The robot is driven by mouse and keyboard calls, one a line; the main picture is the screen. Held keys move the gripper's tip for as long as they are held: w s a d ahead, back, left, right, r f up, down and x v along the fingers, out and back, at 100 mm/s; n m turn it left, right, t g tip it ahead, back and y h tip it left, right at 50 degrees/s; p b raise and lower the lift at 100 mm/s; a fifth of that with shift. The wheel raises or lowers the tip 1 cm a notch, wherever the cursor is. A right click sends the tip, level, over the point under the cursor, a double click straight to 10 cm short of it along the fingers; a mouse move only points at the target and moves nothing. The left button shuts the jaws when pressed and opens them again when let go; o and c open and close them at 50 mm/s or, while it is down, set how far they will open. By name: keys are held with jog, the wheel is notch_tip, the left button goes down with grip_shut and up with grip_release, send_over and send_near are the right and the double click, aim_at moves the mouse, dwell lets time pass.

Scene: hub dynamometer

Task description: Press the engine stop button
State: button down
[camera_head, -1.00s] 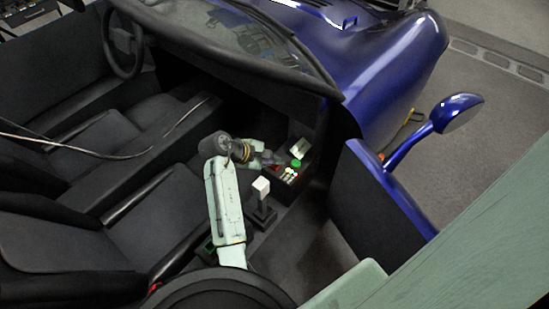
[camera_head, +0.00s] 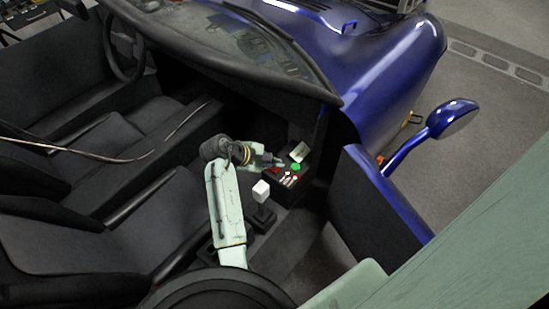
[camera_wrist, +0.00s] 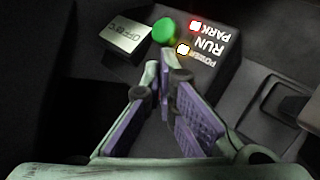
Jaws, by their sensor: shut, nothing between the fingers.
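A small dark control box (camera_head: 286,188) stands in the car's footwell; it also shows in the wrist view (camera_wrist: 222,75). On it are a green round button (camera_head: 296,166), a red part (camera_head: 275,170) and several pale toggles or labels. In the wrist view the green button (camera_wrist: 164,30) is just beyond my fingertips. I cannot read any engine stop label. My gripper (camera_wrist: 165,70) is shut and empty, its fingers covering part of the box; it shows in the head view (camera_head: 276,163).
A grey plate with lettering (camera_wrist: 127,38) stands beside the green button. A white-knobbed lever (camera_head: 261,190) is close to my arm. Black seats (camera_head: 130,190), the open blue door (camera_head: 380,190) and the windscreen frame (camera_head: 230,60) bound the space.

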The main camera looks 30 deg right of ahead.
aim_at(275, 169)
notch_tip(275, 169, up, 6)
jog(key=p, duration=0.6)
dwell(0.8)
